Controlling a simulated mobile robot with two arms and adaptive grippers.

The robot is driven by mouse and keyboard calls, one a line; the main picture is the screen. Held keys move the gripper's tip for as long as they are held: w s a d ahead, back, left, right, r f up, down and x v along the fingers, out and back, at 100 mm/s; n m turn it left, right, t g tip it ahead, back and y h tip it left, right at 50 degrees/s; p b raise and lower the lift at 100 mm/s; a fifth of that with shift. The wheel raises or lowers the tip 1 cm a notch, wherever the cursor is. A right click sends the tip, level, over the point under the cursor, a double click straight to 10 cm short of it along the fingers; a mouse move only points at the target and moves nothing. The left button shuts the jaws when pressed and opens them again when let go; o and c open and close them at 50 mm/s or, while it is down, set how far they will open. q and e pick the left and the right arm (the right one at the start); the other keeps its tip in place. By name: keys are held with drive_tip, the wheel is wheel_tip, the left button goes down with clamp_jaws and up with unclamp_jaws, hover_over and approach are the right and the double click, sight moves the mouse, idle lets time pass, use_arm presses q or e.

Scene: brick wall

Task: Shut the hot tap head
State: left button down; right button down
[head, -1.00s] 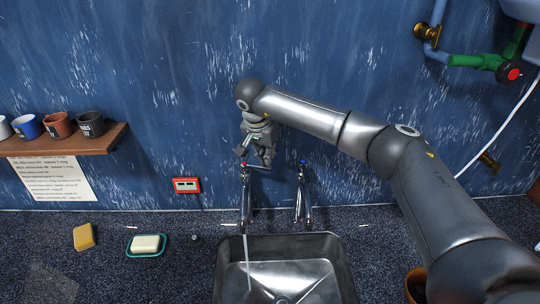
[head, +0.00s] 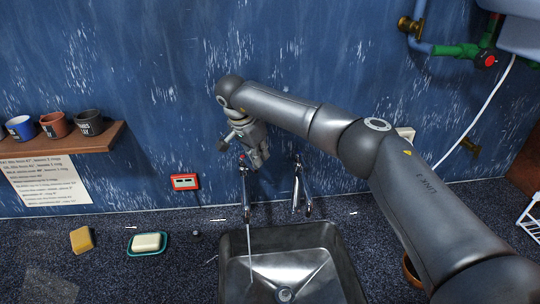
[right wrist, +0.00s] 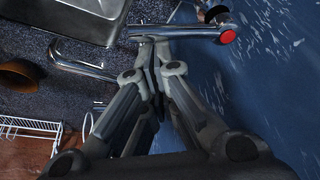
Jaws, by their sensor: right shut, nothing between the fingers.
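The hot tap (head: 246,190) stands at the back left of the sink, with a red mark on its head (head: 242,157). A thin stream of water (head: 250,252) runs from it into the sink. The blue-marked cold tap (head: 298,185) stands to its right. My right gripper (head: 259,163) is shut and empty, pointing down just right of the hot tap head and partly covering that area. In the right wrist view, the shut fingers (right wrist: 152,60) lie close to the chrome tap with the red cap (right wrist: 228,37); I cannot tell whether they touch. My left gripper is not in view.
The steel sink (head: 345,275) is in front of the taps. A soap dish (head: 147,251), yellow sponge (head: 81,239) and red wall socket (head: 185,182) are to the left. A shelf (head: 75,141) holds mugs. The blue wall (head: 160,90) is close behind.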

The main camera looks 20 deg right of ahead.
drive_tip(key=shift+s+a+f, duration=0.1)
drive_tip(key=shift+s+a, duration=0.15)
drive_tip(key=shift+a, duration=0.3)
drive_tip(key=shift+s+a, duration=0.25)
drive_tip(key=shift+a, duration=0.25)
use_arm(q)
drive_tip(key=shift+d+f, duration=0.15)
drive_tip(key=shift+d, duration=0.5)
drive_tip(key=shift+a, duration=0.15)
use_arm(e)
drive_tip(key=shift+a, duration=0.15)
